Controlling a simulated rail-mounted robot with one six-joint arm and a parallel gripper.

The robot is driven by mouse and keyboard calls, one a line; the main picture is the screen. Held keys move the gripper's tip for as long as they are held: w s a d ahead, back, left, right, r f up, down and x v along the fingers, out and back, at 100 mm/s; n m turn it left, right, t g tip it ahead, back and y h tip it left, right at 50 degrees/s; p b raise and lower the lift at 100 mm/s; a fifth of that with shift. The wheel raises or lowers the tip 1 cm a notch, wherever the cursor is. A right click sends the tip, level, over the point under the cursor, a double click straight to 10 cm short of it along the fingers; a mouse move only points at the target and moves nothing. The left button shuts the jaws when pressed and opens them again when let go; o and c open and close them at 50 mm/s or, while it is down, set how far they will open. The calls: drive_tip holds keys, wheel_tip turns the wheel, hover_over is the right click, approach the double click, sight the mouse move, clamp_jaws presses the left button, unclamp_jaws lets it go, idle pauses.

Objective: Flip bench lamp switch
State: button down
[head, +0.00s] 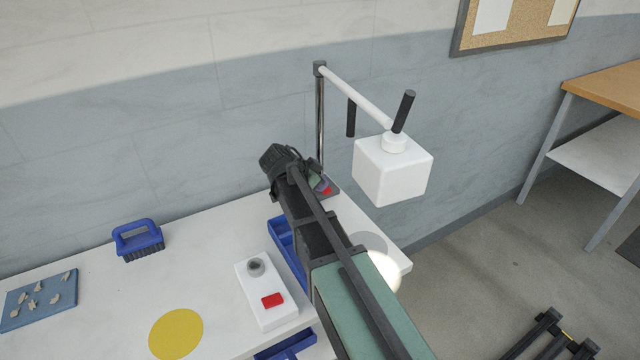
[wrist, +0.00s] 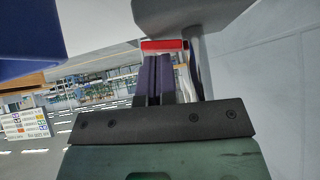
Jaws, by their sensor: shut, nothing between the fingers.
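The bench lamp has a boxy white head (head: 393,168) on a horizontal white arm and a thin upright pole (head: 320,115) at the back of the bench. Its grey base (wrist: 185,14) carries a red switch (wrist: 165,44). The switch also shows as a small red patch in the head view (head: 327,190), partly hidden by my arm. My gripper (wrist: 160,62) is shut and empty, with its dark fingertips right at the red switch. I cannot tell whether they touch it. In the head view my gripper (head: 318,182) is beside the lamp base, partly covered by my wrist.
A white box (head: 262,305) with a grey knob and red button stands near a blue bin (head: 286,252). A blue brush (head: 138,241), a blue mat with several pieces (head: 65,295) and a yellow disc (head: 176,333) lie left. A bright light patch (head: 388,270) falls at the bench's right edge.

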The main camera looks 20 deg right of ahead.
drive_tip(key=s+d+r+p+v, duration=0.1)
drive_tip(key=d+p+v, duration=0.1)
drive_tip(key=p+v, duration=0.8)
drive_tip(key=v, duration=0.3)
drive_tip(key=shift+r, duration=0.2)
drive_tip(key=shift+d, duration=0.15)
drive_tip(key=s+a+f+n+y, duration=0.1)
drive_tip(key=s+n, duration=0.2)
drive_tip(key=n, duration=0.1)
drive_tip(key=s+a+f+n+y, duration=0.1)
drive_tip(key=s+n+y, duration=0.1)
drive_tip(key=s+n, duration=0.1)
drive_tip(key=s+a+f+n+g+y, duration=0.1)
drive_tip(key=s+a+f+n+y, duration=0.1)
drive_tip(key=n, duration=0.4)
drive_tip(key=shift+s, duration=0.9)
drive_tip(key=s+a+f+n+y, duration=0.1)
drive_tip(key=s+n+y, duration=0.2)
drive_tip(key=s, duration=0.5)
drive_tip(key=shift+s+n+g+y, duration=0.25)
drive_tip(key=shift+n+g+y, duration=0.15)
